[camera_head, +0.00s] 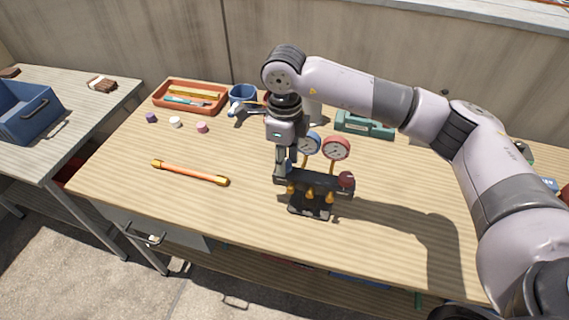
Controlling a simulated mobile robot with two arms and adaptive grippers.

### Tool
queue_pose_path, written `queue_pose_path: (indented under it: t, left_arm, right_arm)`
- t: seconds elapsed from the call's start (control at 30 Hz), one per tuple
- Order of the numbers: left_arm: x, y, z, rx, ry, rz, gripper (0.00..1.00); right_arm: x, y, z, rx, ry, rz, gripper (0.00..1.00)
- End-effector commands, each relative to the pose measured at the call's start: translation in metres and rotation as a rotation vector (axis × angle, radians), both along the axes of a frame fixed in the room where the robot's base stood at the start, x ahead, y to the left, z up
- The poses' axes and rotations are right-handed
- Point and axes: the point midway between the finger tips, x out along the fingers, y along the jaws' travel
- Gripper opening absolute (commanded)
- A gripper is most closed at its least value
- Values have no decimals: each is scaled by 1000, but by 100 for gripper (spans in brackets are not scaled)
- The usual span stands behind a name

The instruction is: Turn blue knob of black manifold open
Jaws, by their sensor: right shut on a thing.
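The black manifold (316,182) stands upright on the wooden workbench, with several yellow fittings along its lower front. A blue-rimmed gauge (308,146) and a red-rimmed gauge (336,148) rise from its top. A red knob (346,180) is at its right end. My right gripper (284,172) points down at the left end of the manifold and is shut on the blue knob there. The fingers mostly hide that knob, so its turned position cannot be told. My left gripper is not in view.
An orange-red tray (157,105) with tools, a blue cup (243,94) and small caps lie at the back left. An orange rod with yellow ends (190,173) lies left of the manifold. A green case (364,125) is behind. The bench front is clear.

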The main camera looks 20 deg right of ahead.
Motion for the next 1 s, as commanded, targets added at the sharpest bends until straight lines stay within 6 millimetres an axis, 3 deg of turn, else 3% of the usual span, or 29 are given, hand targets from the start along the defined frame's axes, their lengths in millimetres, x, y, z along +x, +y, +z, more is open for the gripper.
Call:
queue_pose_path:
  t: [0.67, 0.7, 1.0]
  left_arm:
    - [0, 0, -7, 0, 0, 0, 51]
    - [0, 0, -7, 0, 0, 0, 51]
    - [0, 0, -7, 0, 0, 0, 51]
  right_arm:
    - [0, 0, 0, 1, -1, 65, 1]
    - [0, 0, 0, 1, -1, 65, 30]
    - [0, 0, 0, 1, -1, 64, 49]
